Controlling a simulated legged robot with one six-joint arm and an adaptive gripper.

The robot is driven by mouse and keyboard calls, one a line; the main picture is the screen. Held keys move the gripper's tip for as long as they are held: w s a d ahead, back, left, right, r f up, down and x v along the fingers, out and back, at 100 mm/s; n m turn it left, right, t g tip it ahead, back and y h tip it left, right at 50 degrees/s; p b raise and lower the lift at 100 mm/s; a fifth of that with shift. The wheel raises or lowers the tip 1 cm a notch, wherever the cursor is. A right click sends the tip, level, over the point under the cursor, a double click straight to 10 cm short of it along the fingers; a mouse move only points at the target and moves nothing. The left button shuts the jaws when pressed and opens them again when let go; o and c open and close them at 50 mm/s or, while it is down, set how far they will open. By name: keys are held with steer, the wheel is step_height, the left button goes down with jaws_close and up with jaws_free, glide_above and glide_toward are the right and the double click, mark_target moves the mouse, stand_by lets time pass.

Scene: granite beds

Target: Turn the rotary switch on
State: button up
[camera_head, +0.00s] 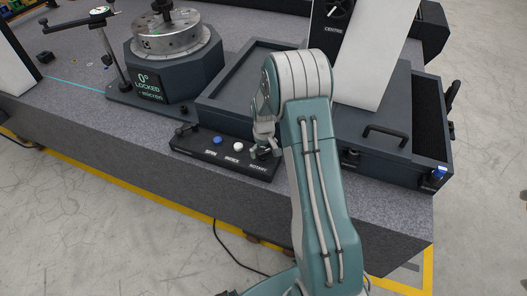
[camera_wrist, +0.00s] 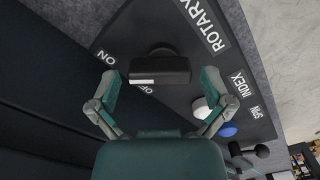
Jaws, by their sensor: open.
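The rotary switch (camera_wrist: 165,63) is a black knob with a white mark on the left part of its near face. It sits on a dark control panel (camera_head: 200,153) beside the label ROTARY. In the wrist view ON is printed to its upper left and OFF to its lower left, partly covered. My gripper (camera_wrist: 160,76) is open, one finger on each side of the knob, with visible gaps. In the head view my gripper (camera_head: 265,143) is above the right end of the panel, and the knob is mostly hidden there.
A blue button (camera_head: 217,140) and a white button (camera_head: 238,146) are on the same panel. A round chuck (camera_head: 170,40) on a base reading LOCKED stands behind left. A dark box (camera_head: 215,92) is behind the panel, and a drawer unit (camera_head: 385,150) is right.

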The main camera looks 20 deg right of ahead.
step_height(320, 180, up, 12)
steer(key=shift+f, duration=0.15)
stand_by(0.6)
step_height(320, 180, up, 9)
steer(key=t, duration=0.1)
glide_above(263, 151)
steer(key=s+a, duration=0.3)
steer(key=s, duration=0.1)
steer(key=s+a+r+t, duration=0.2)
steer(key=s+a+r, duration=0.2)
steer(key=s+r, duration=0.4)
steer(key=s+a+r+t, duration=0.1)
steer(key=s+a, duration=0.1)
steer(key=s, duration=0.6)
steer(key=s+a+r+m+t, duration=0.1)
steer(key=s+a+r, duration=0.1)
steer(key=s, duration=0.7)
steer(key=shift+r+t, duration=0.25)
steer(key=shift+t, duration=0.05)
